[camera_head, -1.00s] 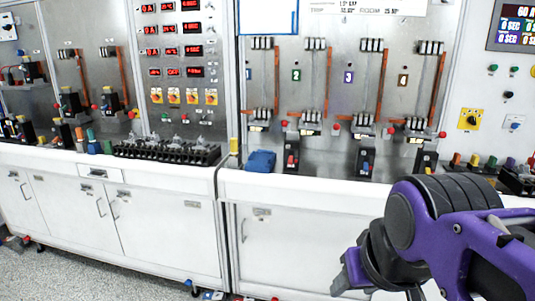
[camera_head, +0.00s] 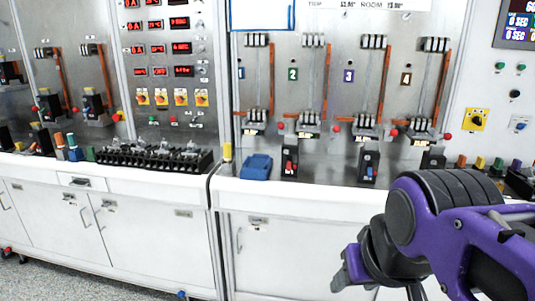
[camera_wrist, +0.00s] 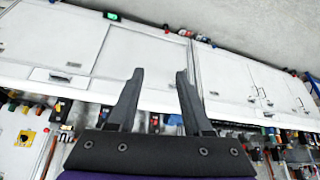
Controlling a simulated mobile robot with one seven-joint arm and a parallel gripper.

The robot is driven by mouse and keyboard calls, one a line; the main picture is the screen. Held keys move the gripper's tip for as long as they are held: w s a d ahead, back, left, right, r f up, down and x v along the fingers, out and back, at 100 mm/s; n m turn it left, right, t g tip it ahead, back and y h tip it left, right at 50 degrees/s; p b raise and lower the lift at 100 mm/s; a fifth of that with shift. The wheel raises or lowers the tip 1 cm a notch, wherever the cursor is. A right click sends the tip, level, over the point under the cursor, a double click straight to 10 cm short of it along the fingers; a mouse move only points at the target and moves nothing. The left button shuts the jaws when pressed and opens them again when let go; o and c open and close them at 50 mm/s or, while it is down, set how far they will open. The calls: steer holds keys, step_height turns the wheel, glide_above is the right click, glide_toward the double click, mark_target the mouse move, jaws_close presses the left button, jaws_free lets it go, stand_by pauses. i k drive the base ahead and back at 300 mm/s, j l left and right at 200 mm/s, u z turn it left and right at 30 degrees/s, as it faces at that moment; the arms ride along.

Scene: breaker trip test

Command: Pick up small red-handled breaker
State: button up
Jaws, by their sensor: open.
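A small black breaker with a red handle (camera_head: 289,164) stands on the white counter below the panel marked 2, in the head view. A similar black breaker with a blue handle (camera_head: 369,168) stands to its right. My gripper (camera_wrist: 158,85) is open in the wrist view, with nothing between its two dark fingers. In the head view my gripper is at the lower right, in front of the cabinets and below the counter top, well apart from the red-handled breaker.
A blue block (camera_head: 256,167) and a yellow piece (camera_head: 227,152) lie left of the breaker on the counter (camera_head: 310,194). A black terminal row (camera_head: 155,158) sits further left. White cabinet doors (camera_head: 290,248) are below. The counter's front strip is clear.

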mark_target(290, 143)
steer(key=i+j+z, duration=0.15)
steer(key=i, duration=0.35)
steer(key=i+j+z, duration=0.1)
steer(key=i+j, duration=0.25)
steer(key=i, duration=0.1)
